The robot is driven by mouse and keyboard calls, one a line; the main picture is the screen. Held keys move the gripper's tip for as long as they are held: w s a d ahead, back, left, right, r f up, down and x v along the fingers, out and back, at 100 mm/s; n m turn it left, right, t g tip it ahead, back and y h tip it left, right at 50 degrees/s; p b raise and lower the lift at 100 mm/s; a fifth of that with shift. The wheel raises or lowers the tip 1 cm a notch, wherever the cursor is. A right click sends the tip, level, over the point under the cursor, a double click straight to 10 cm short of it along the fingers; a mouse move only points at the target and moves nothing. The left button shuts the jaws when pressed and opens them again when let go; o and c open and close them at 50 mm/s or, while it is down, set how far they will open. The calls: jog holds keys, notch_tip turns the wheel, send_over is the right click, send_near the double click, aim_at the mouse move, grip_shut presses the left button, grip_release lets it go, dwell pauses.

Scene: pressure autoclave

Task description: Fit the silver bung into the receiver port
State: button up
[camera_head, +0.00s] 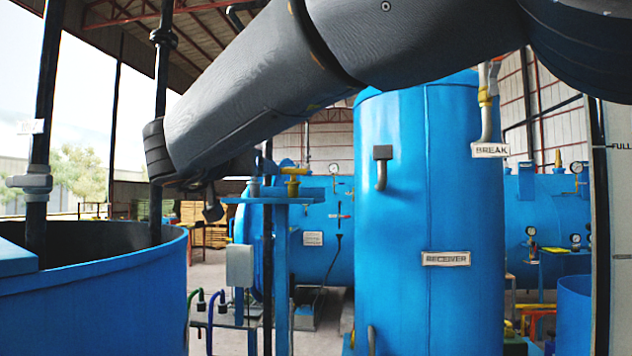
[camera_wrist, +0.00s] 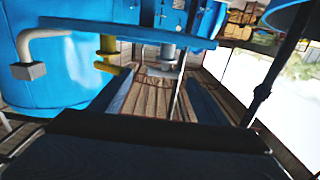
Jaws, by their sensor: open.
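The silver bung (camera_head: 254,188) appears as a small grey piece upright on the left part of a narrow blue shelf (camera_head: 268,201). The wrist view, which looks upside down, shows the silver bung (camera_wrist: 168,54) beyond and between my fingers. My gripper (camera_head: 212,206) is left of the shelf in the head view, partly hidden by my arm. In the wrist view my gripper (camera_wrist: 161,76) is open and empty, apart from the bung. The tall blue receiver (camera_head: 425,220) carries a grey elbow pipe with a square end (camera_head: 382,153), likely its port. Its opening cannot be made out.
A yellow fitting (camera_head: 293,184) stands right of the silver bung on the same shelf. A blue post (camera_head: 281,270) holds the shelf up. A large open blue vat (camera_head: 95,300) is at left, with dark vertical pipes. A BREAK label (camera_head: 489,150) hangs beside the receiver's top right.

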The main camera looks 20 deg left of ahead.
jog(key=shift+w+a+p, duration=0.2)
jog(key=shift+w+p, duration=0.15)
jog(key=shift+w, duration=0.55)
jog(key=shift+w+a+p, duration=0.2)
jog(key=shift+w+p, duration=0.15)
jog(key=shift+w, duration=0.5)
jog(key=shift+w+a+p, duration=0.2)
jog(key=shift+w+p, duration=0.15)
jog(key=shift+w, duration=0.55)
jog(key=c, duration=1.2)
